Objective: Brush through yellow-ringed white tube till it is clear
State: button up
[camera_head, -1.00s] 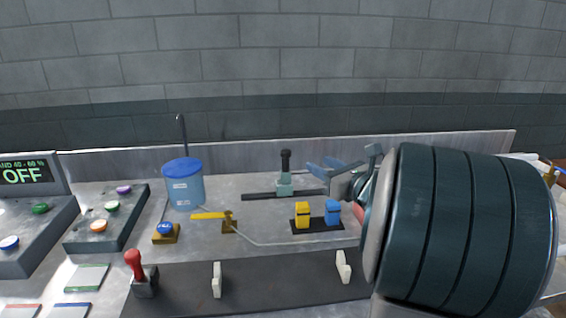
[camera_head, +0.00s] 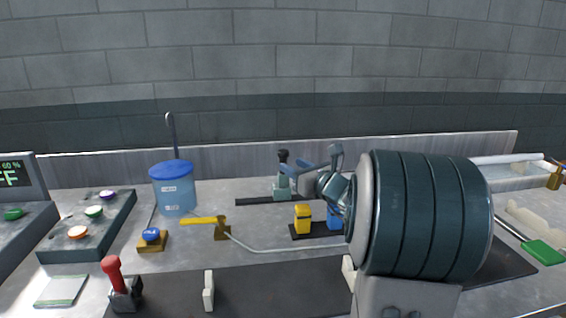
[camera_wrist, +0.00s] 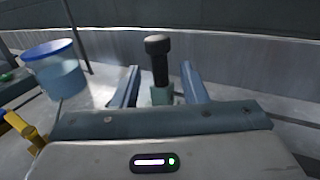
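My gripper (camera_head: 308,163) is open and empty. In the wrist view its two fingers (camera_wrist: 161,88) stand apart, with a black-knobbed teal slider (camera_wrist: 160,72) beyond and between them. The head view shows this slider (camera_head: 282,180) on a dark rail, close to the fingertips; contact cannot be told. A pale glassy tube (camera_head: 510,172) lies at the far right, with a brass-coloured holder (camera_head: 555,178) at its end. I cannot make out a yellow ring on it. No brush can be told for certain; a green block (camera_head: 543,252) with a thin rod lies at the right.
A blue-lidded container (camera_head: 173,190) stands at the left back. A yellow lever (camera_head: 203,221), a yellow block (camera_head: 302,219) and a blue block (camera_head: 334,220) are mid-bench. A red-handled stamp (camera_head: 114,283) and button consoles (camera_head: 90,225) are at left. My arm hides the right middle.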

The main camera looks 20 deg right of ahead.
aim_at(286, 161)
jog(key=shift+w+a, duration=0.2)
jog(key=shift+w, duration=0.7)
jog(key=shift+w+a, duration=0.15)
jog(key=shift+w, duration=0.75)
jog(key=shift+w+a, duration=0.2)
jog(key=shift+w, duration=0.7)
grip_shut()
